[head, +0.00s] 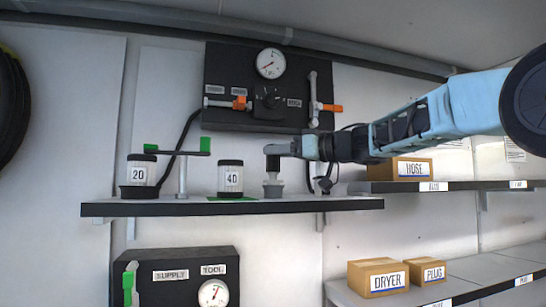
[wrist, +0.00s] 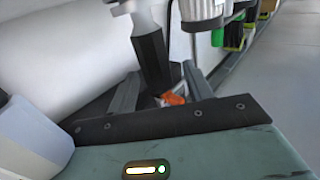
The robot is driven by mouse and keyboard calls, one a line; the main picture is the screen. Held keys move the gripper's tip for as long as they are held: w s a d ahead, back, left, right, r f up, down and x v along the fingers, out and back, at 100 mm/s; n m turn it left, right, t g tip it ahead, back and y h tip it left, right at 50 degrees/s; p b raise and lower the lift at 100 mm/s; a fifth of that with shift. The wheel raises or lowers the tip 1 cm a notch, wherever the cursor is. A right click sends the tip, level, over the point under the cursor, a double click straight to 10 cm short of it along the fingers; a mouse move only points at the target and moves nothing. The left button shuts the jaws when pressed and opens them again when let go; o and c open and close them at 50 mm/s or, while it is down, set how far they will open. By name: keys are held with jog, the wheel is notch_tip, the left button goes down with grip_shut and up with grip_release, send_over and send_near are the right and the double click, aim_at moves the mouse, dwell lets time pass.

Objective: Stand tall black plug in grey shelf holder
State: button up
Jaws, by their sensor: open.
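The tall black plug (head: 273,162) is upright on the shelf, with a dark top and a pale, translucent lower part. That lower part sits at the grey holder (head: 274,189); how deep it is seated is hard to tell. My gripper (head: 281,149) is at the plug's top, reaching in from the right. In the wrist view the plug's black faceted body (wrist: 151,58) lies between the two grey fingers of my gripper (wrist: 162,80), which stand apart. Its pale neck runs toward the grey holder (wrist: 118,7) at the top edge. Finger contact cannot be told.
The dark shelf (head: 230,208) also bears a jar marked 40 (head: 230,179) on a green pad, close left of the holder. A jar marked 20 (head: 140,172) and a green-handled post (head: 183,176) stand farther left. A gauge panel (head: 232,92) is above. The shelf's right end is clear.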

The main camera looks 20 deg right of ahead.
jog(key=b+v, duration=0.2)
jog(key=v, duration=0.7)
jog(key=shift+s+d+r+b, duration=0.15)
jog(key=shift+d+r+b, duration=0.05)
jog(key=shift+d+b, duration=0.1)
